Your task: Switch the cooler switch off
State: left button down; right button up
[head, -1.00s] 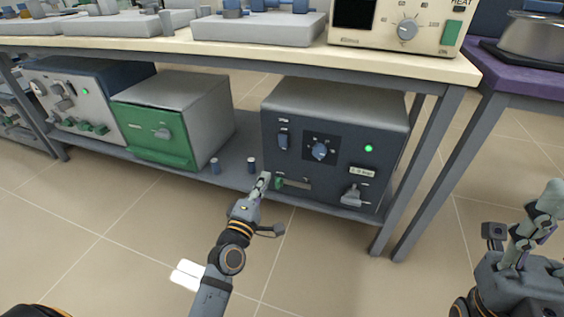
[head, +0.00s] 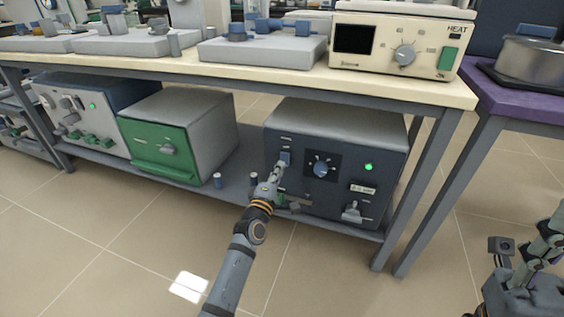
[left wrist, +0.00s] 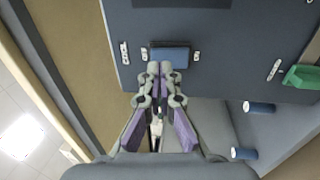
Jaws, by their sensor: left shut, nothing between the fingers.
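The dark blue-grey unit (head: 335,195) stands on the lower shelf, with a blue rocker switch (head: 286,157) at the upper left of its front. I take this as the cooler switch; its label is too small to read. My left gripper (head: 280,169) is shut and empty, with its fingertips just below the switch. In the left wrist view the shut fingertips (left wrist: 160,67) overlap the edge of the blue rocker (left wrist: 172,57); I cannot tell whether they touch. My right gripper (head: 545,238) is at the right edge, partly cut off.
The front also has a dial (head: 320,169), a lit green lamp (head: 368,167) and a lever (head: 351,211). A green-fronted box (head: 160,147) and small blue-topped cylinders (head: 218,180) stand to the left. The tabletop edge (head: 240,72) is above; open floor lies in front.

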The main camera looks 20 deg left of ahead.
aim_at(285, 159)
pick_arm(q)
jog(key=shift+w+r, duration=0.2)
jog(key=shift+w, duration=1.15)
